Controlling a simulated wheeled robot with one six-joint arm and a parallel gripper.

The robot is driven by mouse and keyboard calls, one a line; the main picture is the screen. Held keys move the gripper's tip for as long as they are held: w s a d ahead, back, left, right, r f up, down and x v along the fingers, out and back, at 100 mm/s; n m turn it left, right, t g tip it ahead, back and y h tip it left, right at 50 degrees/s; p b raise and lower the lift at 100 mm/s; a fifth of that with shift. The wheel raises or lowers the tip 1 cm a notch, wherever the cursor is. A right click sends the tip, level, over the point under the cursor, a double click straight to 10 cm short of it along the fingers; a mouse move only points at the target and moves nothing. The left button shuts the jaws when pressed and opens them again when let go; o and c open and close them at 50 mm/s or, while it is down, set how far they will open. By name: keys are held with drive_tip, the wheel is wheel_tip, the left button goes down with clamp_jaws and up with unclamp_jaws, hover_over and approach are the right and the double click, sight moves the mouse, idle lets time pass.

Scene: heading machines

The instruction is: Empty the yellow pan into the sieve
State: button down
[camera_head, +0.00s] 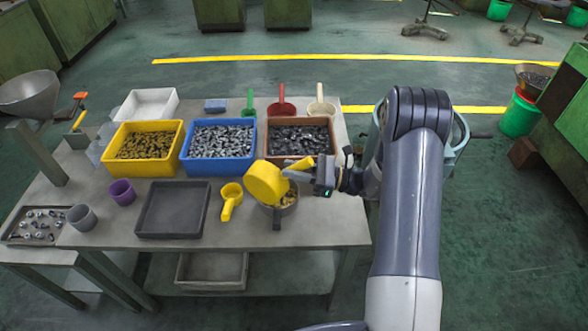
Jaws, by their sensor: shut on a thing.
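The yellow pan (264,184) is tipped steeply on its side over the grey sieve (284,213), with its round base turned to the left. My gripper (303,174) is shut on the yellow pan at its handle side, to the right of the pan and above the sieve. The sieve is a round grey vessel with a short dark handle toward the front edge of the table. Brass-coloured pieces (289,200) show inside it. The inside of the pan is turned away, so I cannot tell whether pieces remain in it.
A yellow scoop (230,198) and an empty dark tray (172,211) lie left of the sieve. Yellow (147,174), blue (217,172) and brown (270,160) bins of parts stand behind. Purple (122,192) and grey (82,217) cups stand left. The table's right front is clear.

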drive_tip(key=shift+b, duration=0.35)
drive_tip(key=shift+s+a+f+n+b, duration=0.1)
drive_tip(key=shift+n+b, duration=0.2)
drive_tip(key=shift+b, duration=0.3)
drive_tip(key=b, duration=0.2)
drive_tip(key=shift+s+a+n+g+b, duration=0.3)
drive_tip(key=shift+s+n+g+b, duration=0.05)
drive_tip(key=shift+n+g, duration=0.05)
drive_tip(key=s+a+f+n+t+h+b, duration=0.1)
drive_tip(key=s+a+n+h+b, duration=0.5)
drive_tip(key=b, duration=1.1)
drive_tip(key=shift+s+a+f+n+t+h, duration=0.15)
drive_tip(key=shift+s+f+n+t+h, duration=0.35)
drive_tip(key=shift+s+n, duration=2)
drive_tip(key=shift+w+n, duration=0.6)
drive_tip(key=shift+w, duration=0.05)
